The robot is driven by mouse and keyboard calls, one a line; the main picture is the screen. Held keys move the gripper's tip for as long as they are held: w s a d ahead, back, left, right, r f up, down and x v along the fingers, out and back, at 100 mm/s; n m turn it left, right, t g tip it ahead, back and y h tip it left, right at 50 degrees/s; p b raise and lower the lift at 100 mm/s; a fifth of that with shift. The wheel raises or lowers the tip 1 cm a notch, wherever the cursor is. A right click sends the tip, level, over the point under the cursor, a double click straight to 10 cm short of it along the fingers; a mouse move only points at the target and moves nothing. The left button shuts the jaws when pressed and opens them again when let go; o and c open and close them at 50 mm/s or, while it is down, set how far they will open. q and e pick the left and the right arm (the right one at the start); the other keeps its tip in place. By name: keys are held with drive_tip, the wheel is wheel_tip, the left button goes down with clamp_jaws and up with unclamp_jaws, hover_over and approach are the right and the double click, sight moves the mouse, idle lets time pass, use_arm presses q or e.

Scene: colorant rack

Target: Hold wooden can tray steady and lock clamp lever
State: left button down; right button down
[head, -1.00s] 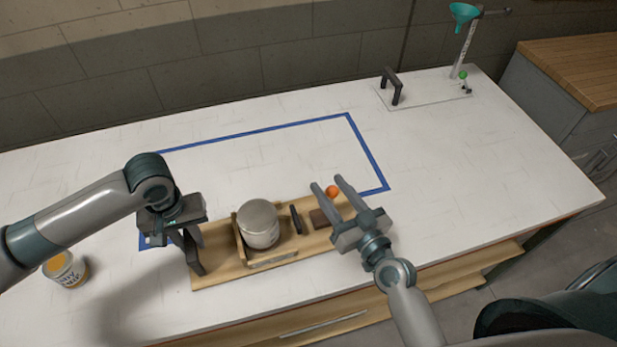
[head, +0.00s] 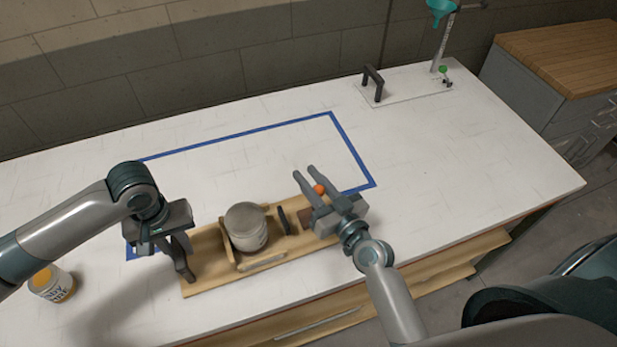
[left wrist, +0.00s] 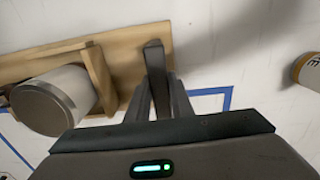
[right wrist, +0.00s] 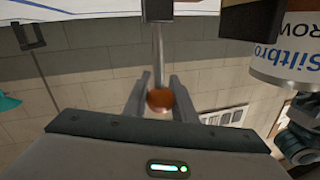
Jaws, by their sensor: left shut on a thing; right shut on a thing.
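The wooden can tray (head: 205,281) lies along the bench's front, with a grey-lidded can (head: 246,228) in its wooden holder. My left gripper (head: 177,245) is shut on the dark upright handle at the tray's left end; the left wrist view shows this handle (left wrist: 154,75) between the fingers. My right gripper (head: 306,177) is shut on the orange ball knob (head: 319,189) of the clamp lever. In the right wrist view the knob (right wrist: 160,101) sits between the fingers, on the metal lever rod (right wrist: 158,45). The lever's base is mostly hidden in the head view.
A blue tape outline (head: 352,150) marks the bench behind the tray. A plate with a dark handle (head: 373,84) and a teal funnel stand (head: 441,8) are at the back right. The bench's middle is clear.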

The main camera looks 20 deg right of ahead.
drive_tip(key=shift+d, duration=0.15)
use_arm(q)
drive_tip(key=shift+a, duration=0.1)
use_arm(e)
drive_tip(key=shift+d+f+m+t, duration=0.2)
drive_tip(key=shift+d+m, duration=0.65)
drive_tip(key=shift+m, duration=0.35)
drive_tip(key=shift+d+f+m+t, duration=0.25)
drive_tip(key=shift+d+m, duration=0.55)
drive_tip(key=shift+m, duration=0.4)
drive_tip(key=shift+d+f+m+t, duration=0.2)
drive_tip(key=shift+d+m, duration=0.65)
drive_tip(key=shift+m, duration=0.35)
drive_tip(key=c, duration=1.5)
unclamp_jaws()
drive_tip(key=shift+o, duration=0.2)
drive_tip(key=v, duration=1.2)
drive_tip(key=shift+a+r, duration=0.1)
drive_tip(key=shift+a, duration=0.05)
